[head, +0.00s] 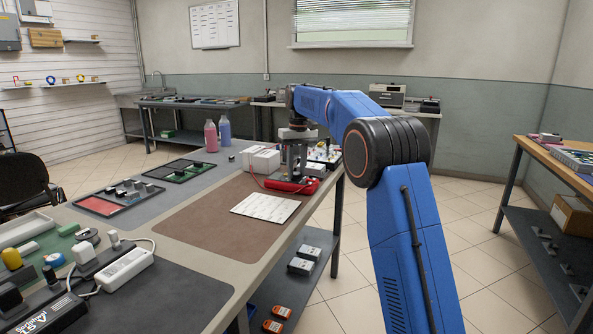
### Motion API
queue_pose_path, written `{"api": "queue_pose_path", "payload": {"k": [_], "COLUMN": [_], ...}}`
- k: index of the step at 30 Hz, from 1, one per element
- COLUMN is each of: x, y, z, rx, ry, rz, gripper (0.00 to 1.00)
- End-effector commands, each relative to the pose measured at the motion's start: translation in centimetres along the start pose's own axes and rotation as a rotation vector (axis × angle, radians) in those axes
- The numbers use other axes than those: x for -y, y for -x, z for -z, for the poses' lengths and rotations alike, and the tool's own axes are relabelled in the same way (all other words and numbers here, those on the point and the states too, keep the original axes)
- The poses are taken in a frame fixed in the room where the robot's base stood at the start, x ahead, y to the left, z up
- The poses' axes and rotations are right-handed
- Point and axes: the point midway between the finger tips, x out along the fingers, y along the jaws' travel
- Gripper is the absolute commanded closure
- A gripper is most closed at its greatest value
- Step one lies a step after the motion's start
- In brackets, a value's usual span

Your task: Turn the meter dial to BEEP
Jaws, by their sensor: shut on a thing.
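The red meter (285,186) lies on the table near its right edge, with a thin red lead running off to its left. My gripper (294,178) points straight down over the meter, its fingers closed at the meter's face. The dial is hidden between and behind the fingers, so I cannot read its setting or any BEEP mark. The view is too small to show the meter's display.
A white printed sheet (266,207) lies on the brown mat (180,222) in front of the meter. White boxes (261,158) stand left of my gripper. A board with small parts (325,152) is behind it. Pink (211,136) and blue bottles (224,129) stand farther back.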

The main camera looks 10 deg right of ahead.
Motion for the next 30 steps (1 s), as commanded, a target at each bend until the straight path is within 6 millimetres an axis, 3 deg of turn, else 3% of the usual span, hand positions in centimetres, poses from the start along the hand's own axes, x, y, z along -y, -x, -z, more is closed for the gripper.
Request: {"api": "queue_pose_path", "payload": {"k": [30], "x": [0.11], "y": [0.00], "z": [-0.14], "rx": [-0.043], "ry": [-0.958], "rz": [-0.001], "gripper": [0.94]}}
